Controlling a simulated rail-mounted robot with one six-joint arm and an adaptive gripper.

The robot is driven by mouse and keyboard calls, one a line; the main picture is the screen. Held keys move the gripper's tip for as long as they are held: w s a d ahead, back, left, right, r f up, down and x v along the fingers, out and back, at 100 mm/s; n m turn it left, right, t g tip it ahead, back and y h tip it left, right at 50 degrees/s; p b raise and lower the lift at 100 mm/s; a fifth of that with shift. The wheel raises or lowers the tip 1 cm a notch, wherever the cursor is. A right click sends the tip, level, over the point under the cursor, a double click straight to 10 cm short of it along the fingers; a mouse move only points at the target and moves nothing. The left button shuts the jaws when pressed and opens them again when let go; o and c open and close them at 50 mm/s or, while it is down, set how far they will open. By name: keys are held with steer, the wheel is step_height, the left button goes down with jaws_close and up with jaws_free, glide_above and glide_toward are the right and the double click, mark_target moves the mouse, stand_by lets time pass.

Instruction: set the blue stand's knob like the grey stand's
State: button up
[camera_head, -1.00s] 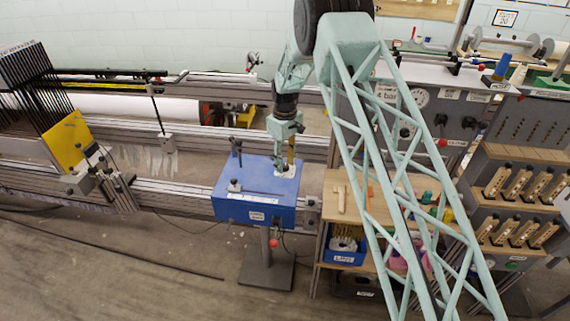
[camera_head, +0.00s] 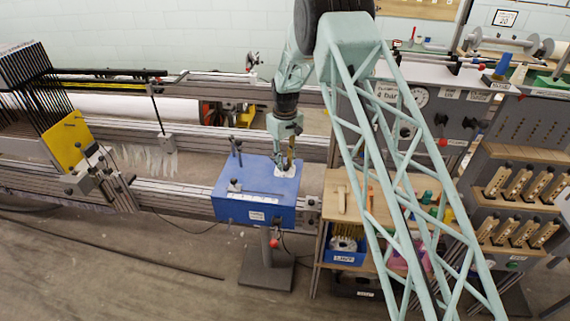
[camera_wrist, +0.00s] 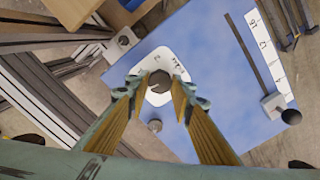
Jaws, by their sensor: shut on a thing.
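The blue stand (camera_head: 240,206) is a blue box on a post and foot plate, in front of the loom rail. In the wrist view its blue top (camera_wrist: 215,80) fills the middle right. A dark faceted knob (camera_wrist: 158,82) sits on a white marked plate (camera_wrist: 160,62) on that top. My gripper (camera_head: 285,165) reaches down to this plate. In the wrist view my gripper (camera_wrist: 158,92) has its yellow-lined fingers on both sides of the knob, shut on it. The marks on the plate are partly hidden and too small to read. I cannot tell which thing is the grey stand.
A slider (camera_wrist: 275,104) with a scale strip lies on the blue top. A short upright post (camera_head: 236,150) stands at its back left. A wooden shelf (camera_head: 345,200) with a blue bin (camera_head: 345,257) stands to the right. A grey panel with a gauge (camera_head: 418,96) is behind.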

mark_target(285, 165)
steer(key=m, duration=0.4)
steer(key=shift+m, duration=0.3)
steer(key=shift+m+b, duration=0.3)
steer(key=shift+m, duration=2)
steer(key=o, duration=0.9)
steer(key=shift+c, duration=0.2)
steer(key=shift+r, duration=0.2)
step_height(285, 165, up, 12)
steer(key=shift+f, duration=0.15)
